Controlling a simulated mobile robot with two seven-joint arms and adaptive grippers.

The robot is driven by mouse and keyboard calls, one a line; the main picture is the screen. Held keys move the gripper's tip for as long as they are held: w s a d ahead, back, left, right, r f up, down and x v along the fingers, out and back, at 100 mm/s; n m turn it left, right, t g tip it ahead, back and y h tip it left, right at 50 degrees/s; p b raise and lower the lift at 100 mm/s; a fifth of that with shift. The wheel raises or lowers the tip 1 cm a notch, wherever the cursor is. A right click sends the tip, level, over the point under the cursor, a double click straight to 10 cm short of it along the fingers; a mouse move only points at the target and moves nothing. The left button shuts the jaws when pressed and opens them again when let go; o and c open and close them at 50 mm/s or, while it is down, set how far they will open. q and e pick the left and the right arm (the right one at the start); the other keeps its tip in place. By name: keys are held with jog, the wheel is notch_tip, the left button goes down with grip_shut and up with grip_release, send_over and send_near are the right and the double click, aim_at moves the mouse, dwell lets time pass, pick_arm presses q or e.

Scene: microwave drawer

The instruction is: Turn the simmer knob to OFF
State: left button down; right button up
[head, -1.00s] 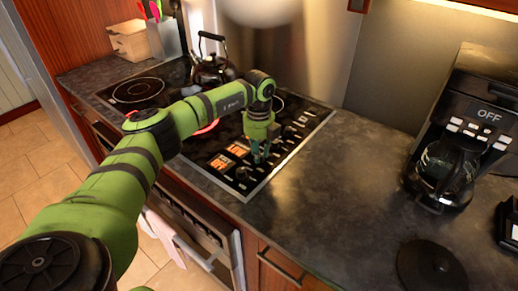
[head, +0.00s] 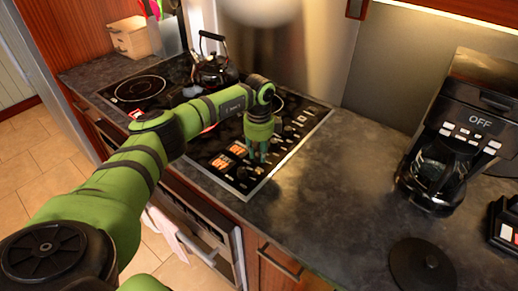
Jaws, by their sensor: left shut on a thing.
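The black cooktop (head: 205,163) is set in the dark counter and has a control panel along its right side. The panel carries small dark knobs, one of them (head: 242,174) near the front corner, and lit orange displays (head: 222,161). My left gripper (head: 257,158) points down onto the panel, behind and right of that front knob. It is shut on a small knob, which its fingers mostly hide. The knob labels are too small to read, so I cannot tell its setting. My right gripper is not in view.
A black kettle (head: 212,70) stands at the back of the cooktop. A wooden box (head: 130,37) is at the back left. A coffee maker (head: 462,130) showing OFF and a round black lid (head: 424,266) are on the right. The counter between is clear.

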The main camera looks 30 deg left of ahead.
aim_at(258, 154)
pick_arm(q)
jog(key=shift+n, duration=0.5)
jog(key=c, duration=1)
grip_release()
jog(key=shift+r, duration=0.15)
notch_tip(258, 154, up, 12)
jog(key=shift+f, duration=0.1)
jog(key=shift+f, duration=0.1)
